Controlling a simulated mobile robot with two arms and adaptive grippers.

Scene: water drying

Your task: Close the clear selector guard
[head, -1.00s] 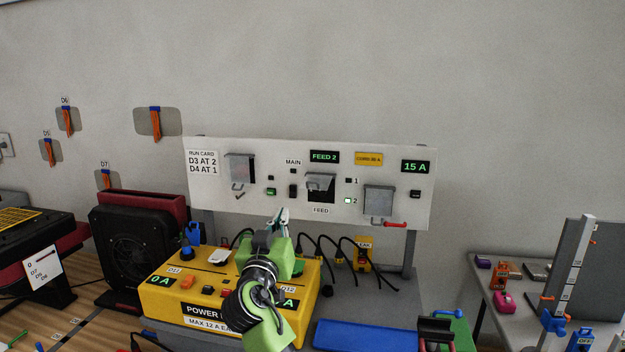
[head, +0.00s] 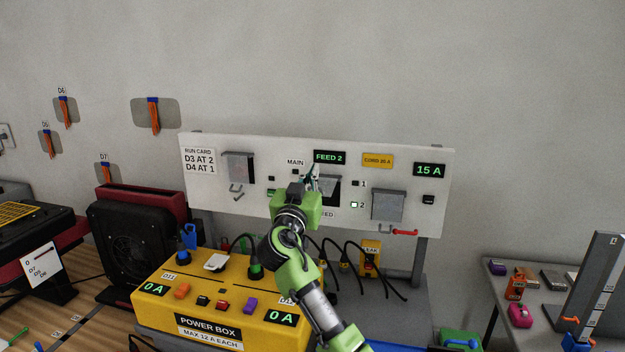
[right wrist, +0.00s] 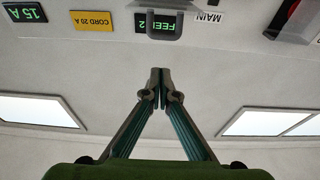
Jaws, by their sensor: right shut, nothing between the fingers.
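The clear selector guard (head: 333,181) is on the white panel (head: 235,205), below the FEED 2 display (head: 329,157). It looks raised, standing out from the panel, though my right gripper partly covers it in the head view. In the right wrist view, which is upside down, the guard (right wrist: 165,24) shows as a see-through plate with a grey lip in front of the FEED 2 display. My right gripper (head: 313,178) is shut and empty, its tips just left of the guard in the head view. In the wrist view its tips (right wrist: 160,88) look apart from the guard.
Grey covers (head: 240,167) (head: 388,204) flank the selector on the panel. The yellow power box (head: 160,307) stands below, under my right arm, with black cords and plugs behind it. A side table with small parts stands at the right.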

